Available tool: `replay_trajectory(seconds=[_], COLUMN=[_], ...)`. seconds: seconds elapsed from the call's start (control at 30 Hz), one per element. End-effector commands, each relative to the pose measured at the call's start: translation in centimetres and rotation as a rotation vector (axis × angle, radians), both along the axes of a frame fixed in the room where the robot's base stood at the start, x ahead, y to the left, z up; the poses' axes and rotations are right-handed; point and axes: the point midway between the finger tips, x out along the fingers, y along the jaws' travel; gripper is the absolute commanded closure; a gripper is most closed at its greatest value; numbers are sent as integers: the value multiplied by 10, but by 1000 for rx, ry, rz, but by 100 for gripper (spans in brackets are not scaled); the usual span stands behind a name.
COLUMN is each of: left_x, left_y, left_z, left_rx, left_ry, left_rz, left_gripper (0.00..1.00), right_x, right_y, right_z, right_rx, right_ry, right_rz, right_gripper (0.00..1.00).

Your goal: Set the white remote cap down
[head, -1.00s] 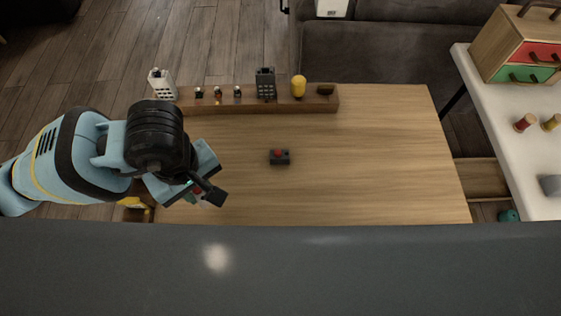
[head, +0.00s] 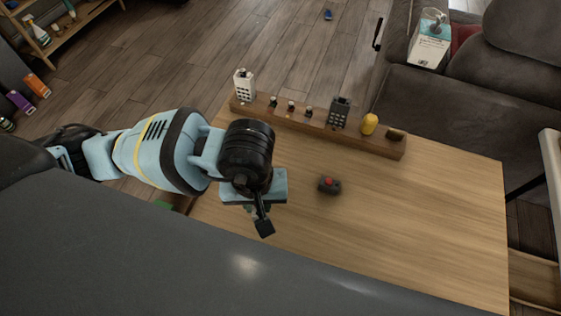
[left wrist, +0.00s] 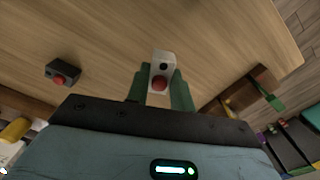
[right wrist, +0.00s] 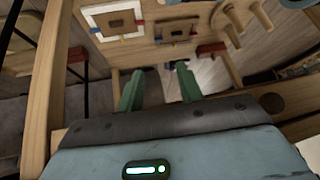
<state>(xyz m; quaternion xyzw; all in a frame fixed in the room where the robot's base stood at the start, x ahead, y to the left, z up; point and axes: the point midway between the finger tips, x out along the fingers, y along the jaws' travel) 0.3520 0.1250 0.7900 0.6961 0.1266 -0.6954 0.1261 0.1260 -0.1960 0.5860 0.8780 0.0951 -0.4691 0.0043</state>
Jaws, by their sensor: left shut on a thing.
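The white remote cap (left wrist: 163,61), a small pale block with a red button and a dark spot, is between the green fingers of my left gripper (left wrist: 159,84) in the left wrist view. The fingers are shut on its sides. In the head view my left gripper (head: 256,208) is over the left part of the wooden table (head: 420,220), and the cap is hidden there. A dark remote cap with a red button (head: 329,185) lies on the table to its right. It also shows in the left wrist view (left wrist: 62,73). My right gripper (right wrist: 158,90) is open and empty.
A wooden rack (head: 300,122) along the table's back edge holds a white perforated block (head: 244,84), a dark one (head: 340,112), a yellow piece (head: 369,124) and small pegs. The table's right side is clear. A grey sofa (head: 440,115) stands behind.

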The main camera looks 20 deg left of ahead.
Motion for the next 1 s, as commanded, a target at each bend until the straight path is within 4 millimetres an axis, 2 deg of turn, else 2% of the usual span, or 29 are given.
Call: replay_trajectory(seconds=[0.03,0.3,0.5,0.93,1.0], left_x=[13,73,106,126,124], left_y=[1,7,9,12,11], left_z=[0,-6,-9,-11,-23], left_rx=[1,0,-2,-1,-1], left_ry=[-2,-1,-1,0,3], left_rz=[5,4,2,1,1], left_gripper=[95,95,95,95,95], right_x=[1,3,3,-1,0], right_y=[0,0,0,0,0], right_z=[2,5,5,5,6], right_rx=[1,0,0,0,0], right_ry=[-3,-8,-7,-2,-3], right_rz=[0,0,0,-2,-1], right_gripper=[64,64,64,64,64])
